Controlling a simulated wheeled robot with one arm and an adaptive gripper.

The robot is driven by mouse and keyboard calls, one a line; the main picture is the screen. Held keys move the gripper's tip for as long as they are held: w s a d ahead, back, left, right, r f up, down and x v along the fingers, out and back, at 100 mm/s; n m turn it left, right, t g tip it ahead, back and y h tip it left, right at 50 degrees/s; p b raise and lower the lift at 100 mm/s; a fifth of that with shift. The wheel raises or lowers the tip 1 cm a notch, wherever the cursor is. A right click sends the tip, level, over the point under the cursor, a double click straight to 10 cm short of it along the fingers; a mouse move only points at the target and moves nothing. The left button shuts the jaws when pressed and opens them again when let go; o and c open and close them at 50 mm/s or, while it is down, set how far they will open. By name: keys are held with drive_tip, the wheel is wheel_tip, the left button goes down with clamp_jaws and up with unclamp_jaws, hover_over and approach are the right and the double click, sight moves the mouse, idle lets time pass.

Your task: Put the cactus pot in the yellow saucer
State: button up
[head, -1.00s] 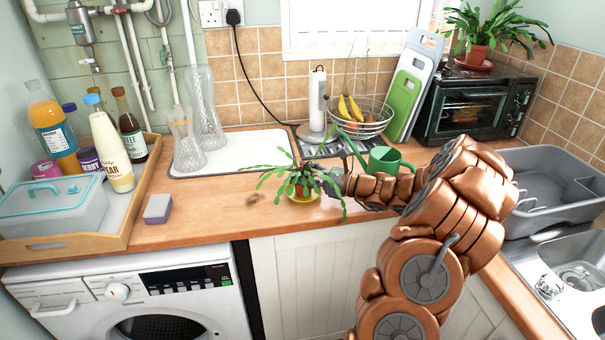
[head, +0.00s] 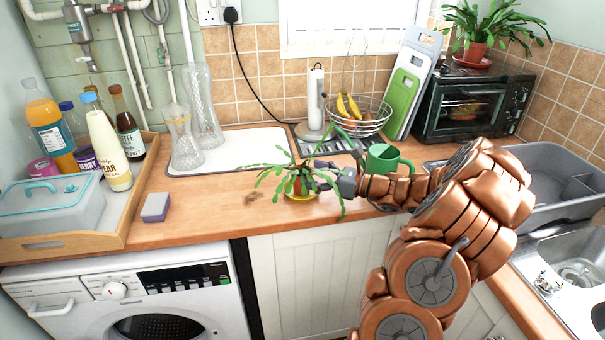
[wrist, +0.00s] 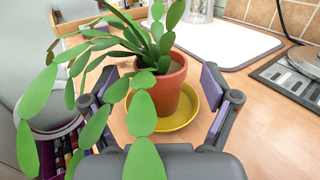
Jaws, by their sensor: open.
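The cactus pot (wrist: 170,88) is terracotta with long, flat, segmented green leaves. In the wrist view it stands upright in the yellow saucer (wrist: 193,122), with the saucer's rim showing around its base. In the head view the cactus (head: 300,180) and the yellow saucer (head: 301,197) are on the wooden worktop near its front edge. My gripper (wrist: 158,95) is open. Its two fingers are to either side of the pot, with a gap to the pot on each side. Leaves hang over the left finger and hide part of it. In the head view leaves partly cover my gripper (head: 328,178).
A green watering can (head: 386,160) stands just behind my arm. A sponge (head: 155,207) lies to the left, beside a wooden tray (head: 125,220) of bottles. A white draining mat (head: 230,150) with glass vases is behind. Another potted cactus (head: 474,50) sits on the oven.

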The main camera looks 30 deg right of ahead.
drive_tip(key=b+v, duration=0.1)
drive_tip(key=v, duration=0.7)
drive_tip(key=shift+s+d, duration=0.1)
drive_tip(key=shift+d, duration=0.05)
drive_tip(key=a+n+g, duration=0.1)
drive_tip(key=a, duration=0.1)
drive_tip(key=a+r+n+g+y, duration=0.1)
drive_tip(key=a, duration=0.2)
drive_tip(key=w+a+n+g+y, duration=0.1)
drive_tip(key=a, duration=0.2)
drive_tip(key=shift+a+r+n, duration=0.2)
drive_tip(key=shift+a+n, duration=0.05)
drive_tip(key=shift+n, duration=0.05)
drive_tip(key=s+a+n+g, duration=0.2)
drive_tip(key=a+n+g, duration=0.2)
drive_tip(key=a, duration=0.5)
drive_tip(key=s+a+n+g, duration=0.2)
drive_tip(key=a+n+g, duration=0.2)
drive_tip(key=a, duration=0.4)
drive_tip(key=s+a+f+n+g+h, duration=0.1)
drive_tip(key=s+a+n+g+h, duration=0.1)
drive_tip(key=s+a+n+g, duration=0.45)
drive_tip(key=s+d+f+n+h, duration=0.1)
drive_tip(key=s+f+n+h, duration=0.1)
drive_tip(key=s+n+h, duration=0.8)
drive_tip(key=shift+s+f+n+t, duration=0.35)
drive_tip(key=shift+s+n, duration=0.2)
drive_tip(key=shift+s, duration=3.85)
drive_tip(key=shift+d, duration=0.1)
